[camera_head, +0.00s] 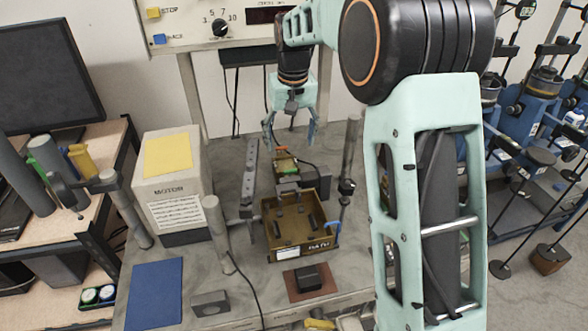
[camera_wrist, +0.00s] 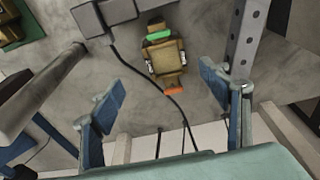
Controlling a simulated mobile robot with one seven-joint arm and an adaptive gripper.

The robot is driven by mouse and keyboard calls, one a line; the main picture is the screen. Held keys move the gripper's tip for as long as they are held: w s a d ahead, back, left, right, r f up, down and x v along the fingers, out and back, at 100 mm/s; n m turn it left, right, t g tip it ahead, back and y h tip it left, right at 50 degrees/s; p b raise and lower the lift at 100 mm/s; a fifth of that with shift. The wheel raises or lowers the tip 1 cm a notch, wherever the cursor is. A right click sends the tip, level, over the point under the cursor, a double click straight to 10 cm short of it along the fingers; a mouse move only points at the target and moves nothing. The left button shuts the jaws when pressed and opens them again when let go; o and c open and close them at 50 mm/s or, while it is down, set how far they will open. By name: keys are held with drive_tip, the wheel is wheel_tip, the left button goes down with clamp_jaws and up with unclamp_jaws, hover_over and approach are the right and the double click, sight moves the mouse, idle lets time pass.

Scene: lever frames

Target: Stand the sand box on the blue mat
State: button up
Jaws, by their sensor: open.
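The blue mat (camera_head: 155,295) lies flat on the front left of the bench, bare. A small brass-coloured box (camera_head: 286,163) with a green strip and an orange end lies at the back of the bench; I take it for the sand box, but no name on it is readable. It also shows in the wrist view (camera_wrist: 165,55), lying on the grey bench top beside a dark cable. My gripper (camera_head: 290,130) is open and empty above the back of the bench. In the wrist view the box lies between its spread fingers (camera_wrist: 150,65), apart from them.
A brown open carriage box (camera_head: 270,238) stands mid-bench, between upright posts. A dark block (camera_head: 308,278) sits on a brown mat in front of it. The motor housing (camera_head: 170,185) rises behind the blue mat. A slotted grey post (camera_head: 249,175) stands near the brass box.

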hover_over(285, 165)
drive_tip(key=s+d, duration=0.1)
wheel_tip(285, 165, down, 5)
drive_tip(key=shift+f, duration=0.15)
drive_tip(key=shift+w+a+f+p, duration=0.15)
drive_tip(key=shift+w+f+p, duration=0.05)
drive_tip(key=shift+f, duration=0.65)
drive_tip(key=shift+w+a+f+p, duration=0.1)
drive_tip(key=shift+w+f+p, duration=0.1)
drive_tip(key=shift+f, duration=0.7)
drive_tip(key=shift+w+a+f+p, duration=0.15)
drive_tip(key=shift+f+p, duration=0.05)
drive_tip(key=shift+f, duration=0.65)
drive_tip(key=shift+c, duration=0.7)
clamp_jaws()
drive_tip(key=shift+r, duration=0.1)
